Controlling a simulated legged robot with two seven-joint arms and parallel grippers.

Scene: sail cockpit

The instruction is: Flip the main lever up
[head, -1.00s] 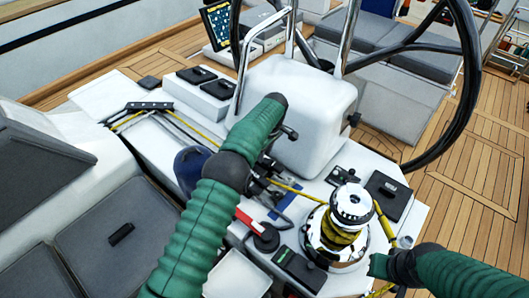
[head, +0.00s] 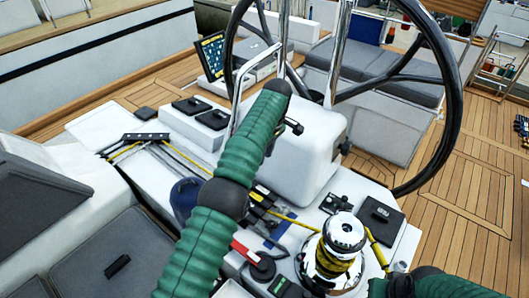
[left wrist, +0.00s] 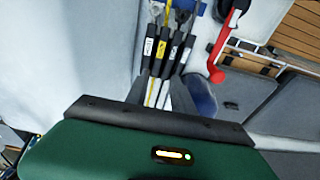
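The levers form a row of black clutch handles with yellow and white labels. They show near the top of the left wrist view (left wrist: 165,50), and partly in the head view (head: 262,193) just right of my left arm. I cannot read which one is the main lever. A red handle (left wrist: 218,60) sits beside them. My left arm reaches up across the console. A small dark part at its end, seemingly my left gripper (head: 293,127), is in front of the white pedestal, apart from the levers. Its fingers are not clear. My right gripper is not seen; only arm shows at bottom right.
A chrome winch (head: 345,237) wrapped with yellow rope stands right of the levers. The white pedestal (head: 315,165) and black steering wheel (head: 457,100) stand behind. A dark blue bundle (head: 186,192) lies left of my arm.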

